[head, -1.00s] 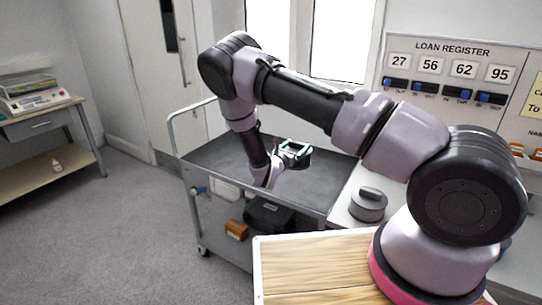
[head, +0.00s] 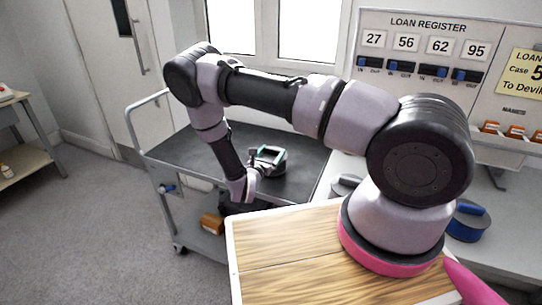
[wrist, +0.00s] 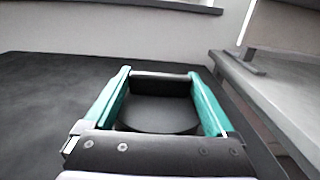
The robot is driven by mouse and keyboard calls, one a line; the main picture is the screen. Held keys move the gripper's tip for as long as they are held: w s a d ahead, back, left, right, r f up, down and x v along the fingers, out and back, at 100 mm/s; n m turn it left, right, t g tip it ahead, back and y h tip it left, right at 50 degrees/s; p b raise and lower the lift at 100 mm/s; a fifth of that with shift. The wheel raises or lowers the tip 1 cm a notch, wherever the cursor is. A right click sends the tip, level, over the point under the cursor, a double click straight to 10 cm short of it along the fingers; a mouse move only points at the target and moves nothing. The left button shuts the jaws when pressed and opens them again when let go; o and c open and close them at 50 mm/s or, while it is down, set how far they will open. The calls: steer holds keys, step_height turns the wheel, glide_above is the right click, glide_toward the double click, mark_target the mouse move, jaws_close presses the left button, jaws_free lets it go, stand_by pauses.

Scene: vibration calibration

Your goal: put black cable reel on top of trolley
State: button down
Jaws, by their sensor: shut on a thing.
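My gripper (head: 267,156) has teal fingers and is over the right part of the dark trolley top (head: 205,155). In the wrist view the fingers (wrist: 160,78) stand on either side of a round black thing, the black cable reel (wrist: 158,112), and are shut on it. The wrist view shows the dark trolley top (wrist: 40,100) around and beyond the gripper. I cannot tell whether the reel touches the top or hangs just above it.
A grey reel (head: 345,184) sits on the bench at the right of the trolley, and a blue reel (head: 468,224) lies farther right. The lower trolley shelf holds a brown box (head: 212,223). The trolley's handle rail (head: 130,122) is at its left. The left of the top is clear.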

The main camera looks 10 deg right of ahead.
steer(key=shift+f, duration=0.7)
jaws_free()
steer(key=shift+f, duration=0.15)
